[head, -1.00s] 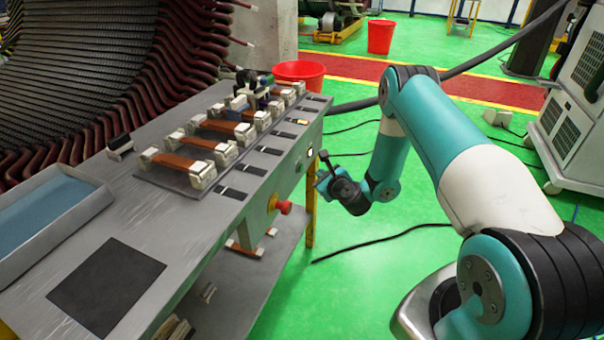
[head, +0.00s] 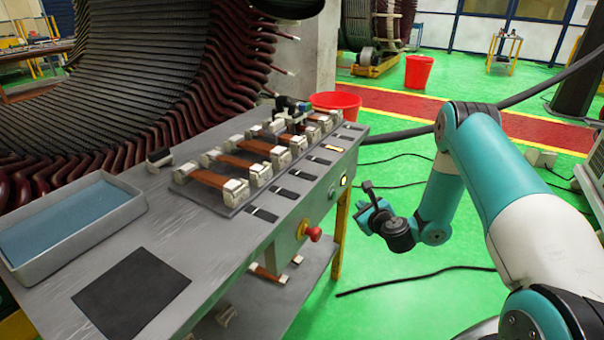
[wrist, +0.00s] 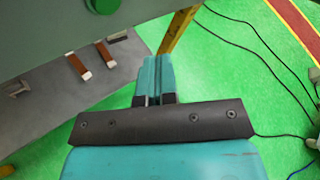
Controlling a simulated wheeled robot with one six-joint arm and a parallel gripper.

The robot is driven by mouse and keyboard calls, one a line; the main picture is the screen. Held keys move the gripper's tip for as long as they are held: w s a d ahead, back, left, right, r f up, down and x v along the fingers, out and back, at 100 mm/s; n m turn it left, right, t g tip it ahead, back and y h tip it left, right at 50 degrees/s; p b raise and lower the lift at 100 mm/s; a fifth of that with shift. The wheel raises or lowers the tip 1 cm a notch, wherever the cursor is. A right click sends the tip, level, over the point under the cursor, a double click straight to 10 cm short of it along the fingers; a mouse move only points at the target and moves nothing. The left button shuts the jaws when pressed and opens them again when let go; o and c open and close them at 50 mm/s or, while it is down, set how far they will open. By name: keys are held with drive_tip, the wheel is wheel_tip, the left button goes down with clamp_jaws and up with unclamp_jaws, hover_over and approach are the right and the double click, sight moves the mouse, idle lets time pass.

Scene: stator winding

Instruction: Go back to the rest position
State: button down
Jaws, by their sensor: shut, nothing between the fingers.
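My gripper (wrist: 153,82) shows in the wrist view with its two teal fingers closed together and nothing between them. In the head view my gripper (head: 372,212) is small, at the end of my folded teal and white arm. It hangs over the green floor, to the right of the workbench (head: 215,265) and apart from it. The wrist view looks past the fingers at the bench's lower shelf (wrist: 75,90) and a yellow leg (wrist: 178,30).
Copper-coloured parts in white blocks (head: 215,182) stand on the bench. A blue-lined tray (head: 70,222) and a dark mat (head: 130,292) lie nearer. A red button (head: 314,234) juts from the bench side. Black cables (head: 420,278) cross the floor. Red buckets (head: 418,72) stand farther back.

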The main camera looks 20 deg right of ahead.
drive_tip(key=a+r+n+y, duration=0.1)
drive_tip(key=a+r+n, duration=0.1)
drive_tip(key=n, duration=0.1)
drive_tip(key=a+r+n+g+y, duration=0.1)
drive_tip(key=a+r+n+y, duration=0.1)
drive_tip(key=a+n, duration=0.1)
drive_tip(key=a+r+n+g+y, duration=0.1)
drive_tip(key=a+r+n, duration=0.2)
drive_tip(key=n, duration=0.1)
drive_tip(key=shift+w+a+r, duration=0.1)
drive_tip(key=shift+w, duration=0.2)
drive_tip(key=s+a+r+n+g, duration=0.4)
drive_tip(key=s+r+n, duration=0.1)
drive_tip(key=s+n, duration=0.25)
drive_tip(key=s+a+r+n+g, duration=0.35)
drive_tip(key=s+n, duration=0.25)
drive_tip(key=n, duration=0.3)
drive_tip(key=s+d+r+n+g+h, duration=0.25)
drive_tip(key=s+r+n, duration=0.25)
drive_tip(key=s, duration=0.6)
drive_tip(key=s+a+r+n+g+y+p, duration=0.2)
drive_tip(key=s+a+r+n+y+p, duration=0.2)
drive_tip(key=s+a+r+n, duration=0.3)
drive_tip(key=s+a+r, duration=0.3)
drive_tip(key=a+r, duration=0.2)
drive_tip(key=a, duration=0.2)
drive_tip(key=shift+s+a+g, duration=0.15)
drive_tip(key=shift+g, duration=0.15)
